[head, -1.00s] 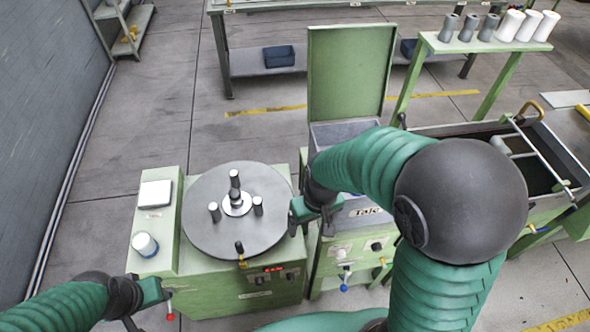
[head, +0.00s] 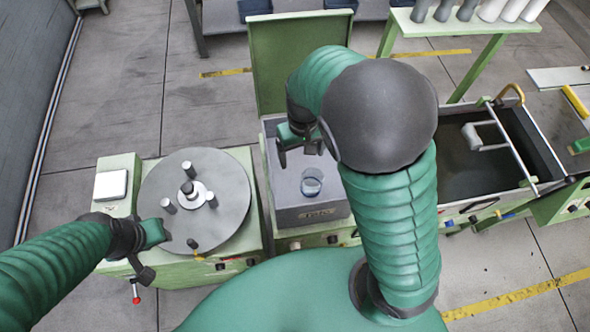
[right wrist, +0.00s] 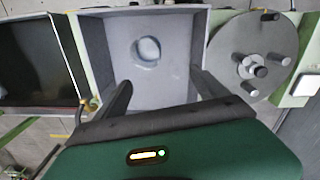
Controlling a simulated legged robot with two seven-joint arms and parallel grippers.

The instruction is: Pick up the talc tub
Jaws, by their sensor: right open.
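A round, pale tub-like thing with a bluish rim (head: 312,182) stands inside the grey box (head: 283,215); I cannot tell whether it is the talc tub. It also shows in the right wrist view (right wrist: 147,48), on the box floor. My right gripper (head: 298,150) is above the box, behind and slightly left of this thing in the head view. In the right wrist view my right gripper (right wrist: 162,90) has its fingers spread with nothing between them. My left gripper (head: 152,254) hangs by the turntable's left front edge; its jaws are unclear.
A grey turntable with several upright posts (head: 232,215) stands left of the box. The box's green lid (head: 285,60) stands open behind it. A dark tank with a metal rail (head: 485,165) lies to the right. A rack of grey and white cylinders (head: 465,22) is at the back.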

